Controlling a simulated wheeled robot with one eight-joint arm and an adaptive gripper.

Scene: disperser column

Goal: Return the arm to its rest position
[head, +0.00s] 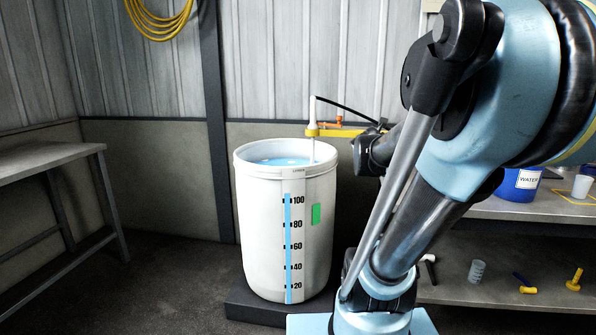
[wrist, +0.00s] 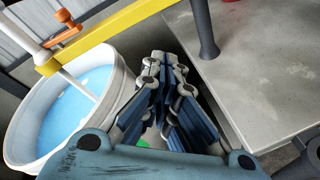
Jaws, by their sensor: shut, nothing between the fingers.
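My gripper (wrist: 165,72) shows in the wrist view with its fingers together and nothing between them. It is to the right of the white drum (wrist: 118,62), apart from its rim as far as I can tell, and beside a grey tabletop (wrist: 262,75). In the head view my arm fills the right side, bent, and its end is partly hidden behind my own links near the drum's right side. The white drum (head: 262,220) stands upright, with a blue level strip reading up to about 100 and a green patch.
A white tube (head: 312,125) with a yellow bar (head: 342,133) and orange handle reaches into the drum's blue liquid. A bench (head: 50,160) stands at the left. A shelf at the right holds a blue water bucket (head: 521,186) and small parts. Floor between left bench and drum is clear.

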